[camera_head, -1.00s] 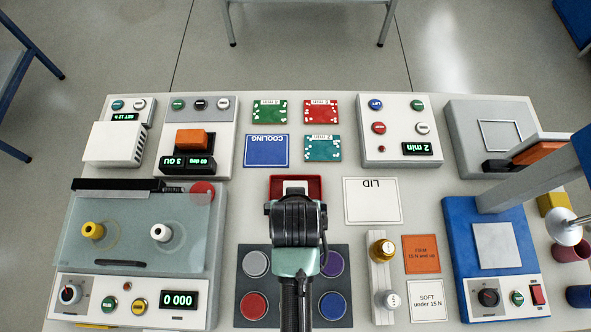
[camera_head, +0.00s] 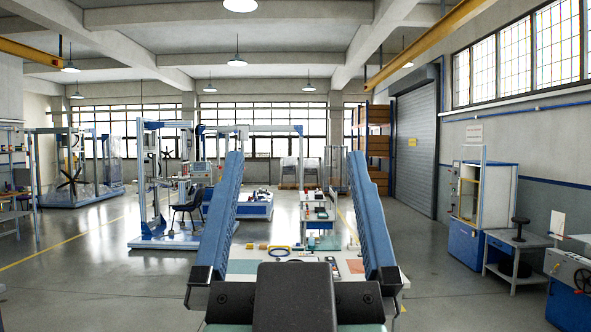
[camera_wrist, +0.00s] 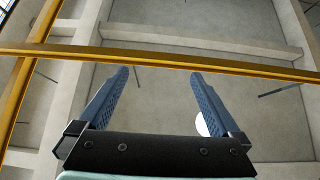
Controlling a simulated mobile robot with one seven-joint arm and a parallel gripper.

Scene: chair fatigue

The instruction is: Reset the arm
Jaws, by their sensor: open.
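My gripper (camera_head: 296,156) stands raised in the middle of the head view, its two blue ridged fingers pointing up and spread wide apart. Nothing is between the fingers. Its dark body covers the bottom centre. In the wrist view, my gripper (camera_wrist: 160,73) also shows open and empty, with the ceiling and yellow beams behind it. Part of a pale table (camera_head: 350,265) with small items shows beyond and between the fingers; much of it is hidden by the gripper.
A large hall lies ahead. Blue-framed test rigs (camera_head: 160,180) and a dark chair (camera_head: 188,207) stand at the left. A blue and white machine (camera_head: 482,205) and a grey side table (camera_head: 515,240) stand at the right. Open floor lies on both sides.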

